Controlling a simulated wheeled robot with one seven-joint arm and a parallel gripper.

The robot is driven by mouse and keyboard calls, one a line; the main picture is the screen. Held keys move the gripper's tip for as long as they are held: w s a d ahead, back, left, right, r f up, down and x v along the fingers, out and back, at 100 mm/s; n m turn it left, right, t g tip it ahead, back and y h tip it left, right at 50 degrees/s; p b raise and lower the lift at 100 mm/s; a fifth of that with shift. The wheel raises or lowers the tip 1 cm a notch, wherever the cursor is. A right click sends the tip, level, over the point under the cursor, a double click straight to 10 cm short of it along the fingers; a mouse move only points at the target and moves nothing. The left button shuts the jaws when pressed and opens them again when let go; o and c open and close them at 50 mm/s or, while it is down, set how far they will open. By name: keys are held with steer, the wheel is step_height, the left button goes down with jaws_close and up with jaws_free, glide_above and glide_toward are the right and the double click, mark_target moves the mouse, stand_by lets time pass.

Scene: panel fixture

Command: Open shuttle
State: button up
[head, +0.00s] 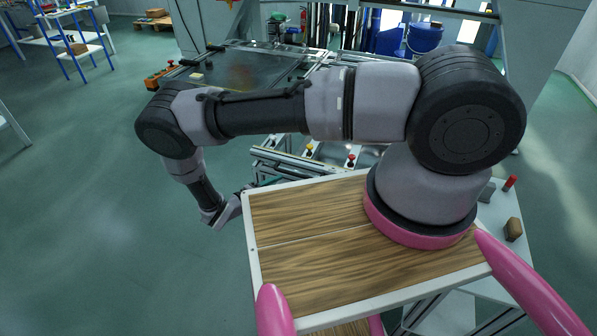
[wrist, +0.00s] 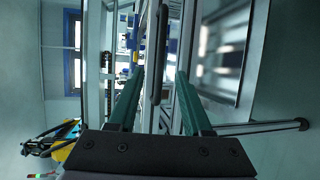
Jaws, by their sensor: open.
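The panel fixture (head: 240,72) stands ahead in the head view, with a dark flat top and metal rails. I cannot make out for certain which part is the shuttle. In the wrist view my gripper (wrist: 159,85) has two green fingers spread apart with nothing clamped. A dark rounded bar (wrist: 159,40), like a handle, shows between and beyond the fingertips, apart from both fingers. Its distance is unclear. My arm hides part of the fixture in the head view.
A yellow knob (head: 309,147) and a red knob (head: 351,159) sit on the near rails. A small orange box (head: 160,76) is at the fixture's left corner. Blue buckets (head: 424,38) stand behind. A brown block (head: 513,229) lies at the right.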

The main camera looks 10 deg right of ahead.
mark_target(297, 175)
steer(key=x, duration=1.1)
steer(key=shift+f, duration=0.15)
jaws_close()
steer(key=shift+s, duration=0.1)
stand_by(1.0)
